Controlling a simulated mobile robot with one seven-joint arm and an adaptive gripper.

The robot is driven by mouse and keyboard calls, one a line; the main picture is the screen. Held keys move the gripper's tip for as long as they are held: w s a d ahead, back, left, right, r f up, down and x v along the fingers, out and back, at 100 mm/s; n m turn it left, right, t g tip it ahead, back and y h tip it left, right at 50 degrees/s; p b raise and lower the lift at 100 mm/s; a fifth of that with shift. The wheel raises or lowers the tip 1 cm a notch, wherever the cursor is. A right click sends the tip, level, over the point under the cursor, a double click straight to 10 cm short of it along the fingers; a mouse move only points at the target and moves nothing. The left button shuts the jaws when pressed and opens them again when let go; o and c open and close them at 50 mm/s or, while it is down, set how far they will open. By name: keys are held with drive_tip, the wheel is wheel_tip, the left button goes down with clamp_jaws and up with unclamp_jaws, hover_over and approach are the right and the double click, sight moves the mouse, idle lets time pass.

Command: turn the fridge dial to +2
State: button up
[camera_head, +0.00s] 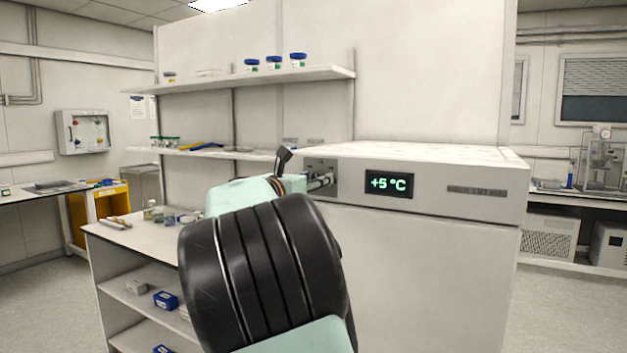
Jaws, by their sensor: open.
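The white fridge (430,265) stands in the middle right of the head view. Its display (389,184) reads +5 °C in green. A grey dial panel (322,166) sits on its front, left of the display. My gripper (325,181) is at this panel, its fingers pointing right and open. My own arm comes up from the bottom and hides much of the gripper. The dial itself is hidden or too small to tell from the fingers, so I cannot tell whether they touch it.
A bench (130,238) with small items stands left of the fridge. Shelves (270,77) with several blue-lidded jars hang above it. A yellow cabinet (80,215) is at the far left.

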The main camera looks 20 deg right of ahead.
clamp_jaws()
drive_tip(key=shift+f+m+b, duration=0.1)
drive_tip(key=shift+m+b, duration=0.2)
drive_tip(key=shift+b, duration=0.05)
drive_tip(key=shift+m+b, duration=7.35)
drive_tip(key=shift+m, duration=2.35)
unclamp_jaws()
drive_tip(key=shift+s, duration=0.1)
